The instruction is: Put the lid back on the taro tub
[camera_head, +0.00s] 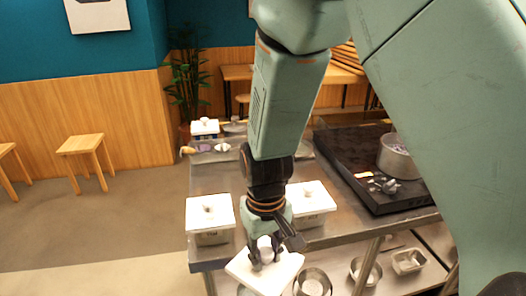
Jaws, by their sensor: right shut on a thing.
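My right gripper (265,257) reaches down from the top and is shut on the knob of a white square lid (240,269). The lid is slightly tilted at the front edge of the counter. Whether it touches anything underneath is hidden. Just behind it are two metal tubs with white lids on, the left tub (212,238) and the right tub (315,220), partly behind my gripper. I cannot tell which tub is the taro one. My left gripper is not in view.
The metal counter (215,178) has bare room behind the tubs. A white-lidded container (205,128) stands at its far end, near small purplish items. A black tray (345,150) with a metal pot (395,158) is at the right. Metal bowls (313,284) sit on the lower shelf.

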